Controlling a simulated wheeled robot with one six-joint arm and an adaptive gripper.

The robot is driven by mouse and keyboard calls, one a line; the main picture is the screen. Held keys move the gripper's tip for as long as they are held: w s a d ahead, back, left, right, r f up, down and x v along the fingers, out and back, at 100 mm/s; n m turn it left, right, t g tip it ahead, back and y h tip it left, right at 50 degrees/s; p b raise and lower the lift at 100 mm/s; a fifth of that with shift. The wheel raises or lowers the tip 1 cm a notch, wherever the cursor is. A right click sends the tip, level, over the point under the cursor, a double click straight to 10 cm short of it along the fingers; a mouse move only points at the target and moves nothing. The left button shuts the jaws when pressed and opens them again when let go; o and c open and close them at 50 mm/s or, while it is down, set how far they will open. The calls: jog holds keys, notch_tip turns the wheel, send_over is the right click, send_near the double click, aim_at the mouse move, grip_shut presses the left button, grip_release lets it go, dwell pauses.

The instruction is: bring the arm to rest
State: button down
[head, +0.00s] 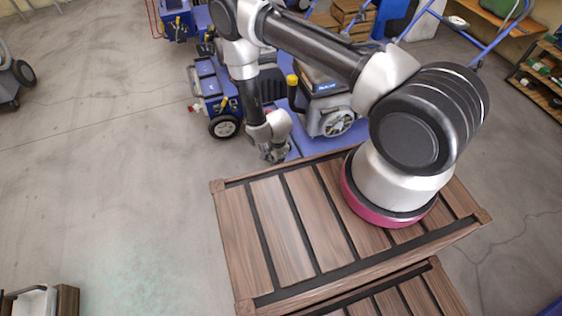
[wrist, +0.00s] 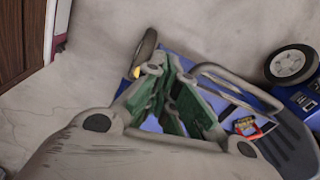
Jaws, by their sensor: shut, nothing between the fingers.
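My arm reaches from its pink-ringed base on the wooden slatted deck out over the deck's far edge, then bends down. My gripper (head: 273,153) hangs beyond that far edge, close to a blue machine's flat deck. In the wrist view my gripper (wrist: 171,76) shows its grey linkages and green pads drawn together, with nothing held. Whether the fingertips touch anything below cannot be told.
Blue machines with wheels (head: 223,126) stand just beyond the deck, beside my gripper. A wheel (wrist: 291,64) and a blue body also show in the wrist view. A wooden shelf (head: 541,78) stands far right. The concrete floor (head: 110,170) on the left is mostly clear.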

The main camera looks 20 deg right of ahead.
dwell(0.5)
jog(key=s+d+r+n+g+h, duration=0.1)
jog(key=s+d+r+n+g, duration=0.1)
jog(key=s+n, duration=0.25)
jog(key=s+d+r+n+g+h, duration=0.1)
jog(key=s+d+r+n+g, duration=0.15)
jog(key=s+n, duration=0.2)
notch_tip(320, 180, up, 35)
jog(key=d+n+y, duration=0.1)
jog(key=d+n, duration=0.2)
jog(key=n, duration=0.4)
jog(key=s+d+r+t, duration=0.2)
jog(key=s+d+r, duration=0.1)
jog(key=r, duration=0.6)
jog(key=s+d+r+t, duration=0.3)
jog(key=s+r, duration=0.1)
jog(key=r, duration=0.5)
jog(key=s+d+r+t+y, duration=0.1)
jog(key=s+d+r+t, duration=0.2)
jog(key=r, duration=0.7)
jog(key=shift+s+d+m, duration=0.2)
jog(key=shift+s+m, duration=0.1)
jog(key=shift+s, duration=0.1)
